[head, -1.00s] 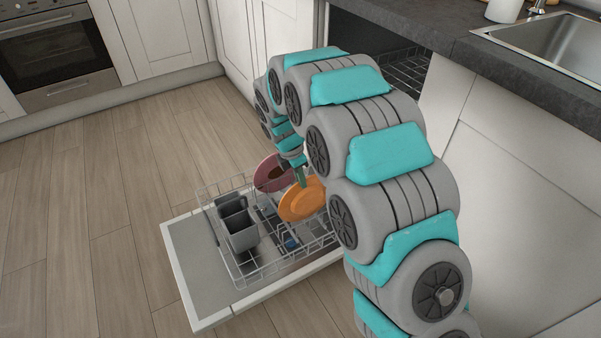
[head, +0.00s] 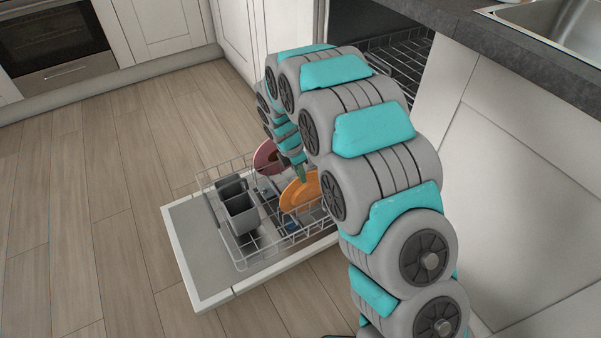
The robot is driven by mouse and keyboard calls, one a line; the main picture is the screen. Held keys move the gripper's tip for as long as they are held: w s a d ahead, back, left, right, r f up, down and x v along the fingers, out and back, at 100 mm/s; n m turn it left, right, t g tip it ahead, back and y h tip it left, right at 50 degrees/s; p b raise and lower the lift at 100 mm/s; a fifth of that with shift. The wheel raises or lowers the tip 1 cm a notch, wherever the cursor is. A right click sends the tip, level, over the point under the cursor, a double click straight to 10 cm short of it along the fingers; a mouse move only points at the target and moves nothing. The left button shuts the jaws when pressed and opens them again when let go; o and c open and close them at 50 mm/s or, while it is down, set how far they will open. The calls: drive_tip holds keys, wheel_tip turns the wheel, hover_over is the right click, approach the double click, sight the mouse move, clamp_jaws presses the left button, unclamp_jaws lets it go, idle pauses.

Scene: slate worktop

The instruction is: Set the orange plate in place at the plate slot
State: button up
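The orange plate (head: 299,194) is over the right part of the dishwasher's lower rack (head: 262,252), standing steeply on edge with a slight tilt. My gripper (head: 301,175) is at the plate's upper rim and appears shut on it; the fingers are small and partly hidden by my wrist. The plate's lower edge is down among the rack wires, but I cannot tell whether it touches them. My arm hides the area to the right of the plate. The plate slot itself cannot be made out clearly.
A mauve plate (head: 265,157) stands in the rack just behind the orange one. A grey cutlery basket (head: 239,211) is at the rack's left. A small blue item (head: 291,225) lies low in the rack. The open door (head: 190,235) borders it; the floor at left is clear.

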drive_tip(key=o, duration=0.5)
drive_tip(key=v, duration=0.7)
drive_tip(key=shift+s+a+r+b, duration=0.1)
drive_tip(key=shift+r+b, duration=0.25)
drive_tip(key=shift+r, duration=0.05)
